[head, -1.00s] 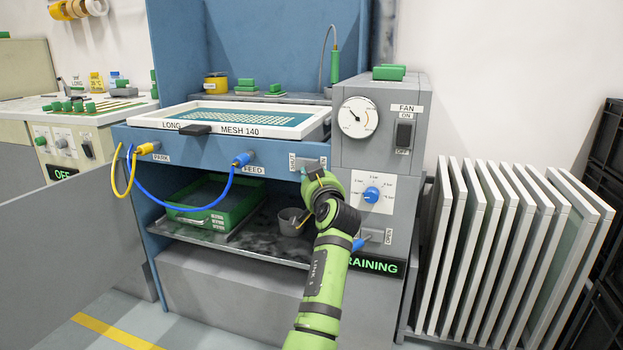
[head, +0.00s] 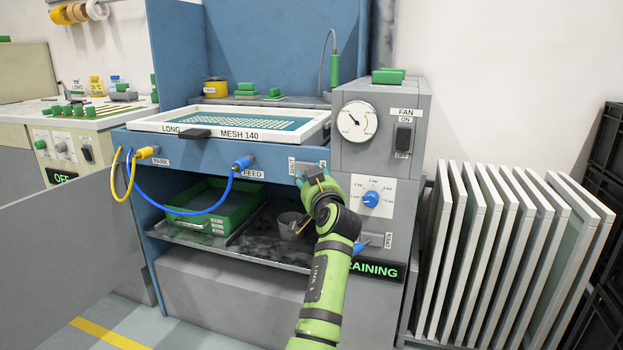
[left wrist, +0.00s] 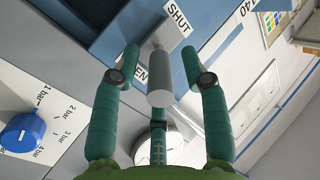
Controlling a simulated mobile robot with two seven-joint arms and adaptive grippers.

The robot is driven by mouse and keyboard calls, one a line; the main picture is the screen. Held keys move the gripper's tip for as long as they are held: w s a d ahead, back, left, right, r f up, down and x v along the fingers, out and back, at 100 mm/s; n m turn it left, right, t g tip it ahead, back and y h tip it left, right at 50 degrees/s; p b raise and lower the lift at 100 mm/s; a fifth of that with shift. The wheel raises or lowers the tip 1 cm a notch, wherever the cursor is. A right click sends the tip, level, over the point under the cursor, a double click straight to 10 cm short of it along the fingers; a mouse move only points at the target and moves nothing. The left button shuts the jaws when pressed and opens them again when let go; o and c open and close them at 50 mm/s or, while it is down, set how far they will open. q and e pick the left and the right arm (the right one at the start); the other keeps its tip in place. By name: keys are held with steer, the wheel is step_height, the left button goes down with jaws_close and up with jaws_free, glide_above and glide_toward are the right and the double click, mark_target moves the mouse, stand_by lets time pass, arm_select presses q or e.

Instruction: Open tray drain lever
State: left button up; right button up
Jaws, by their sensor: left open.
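The lever shows in the left wrist view as a grey cylindrical handle (left wrist: 159,80) on a thin stem, in front of a blue panel. A SHUT label (left wrist: 178,22) is beside it, and another label, partly hidden, ends in EN. My left gripper (left wrist: 160,58) is open, with one teal finger on each side of the handle. I cannot tell whether either finger touches it. In the head view my left gripper (head: 312,178) is at the right end of the blue front panel, by the SHUT label (head: 292,166), and mostly hides the lever. My right gripper is not in view.
A blue pressure knob (head: 371,199) is just right of the gripper. A blue-handled control (head: 361,246) by an OPEN label is below. Framed screens (head: 515,250) stand at right.

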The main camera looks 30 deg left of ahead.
arm_select(q)
steer(key=v, duration=0.7)
steer(key=shift+s, duration=0.1)
stand_by(1.0)
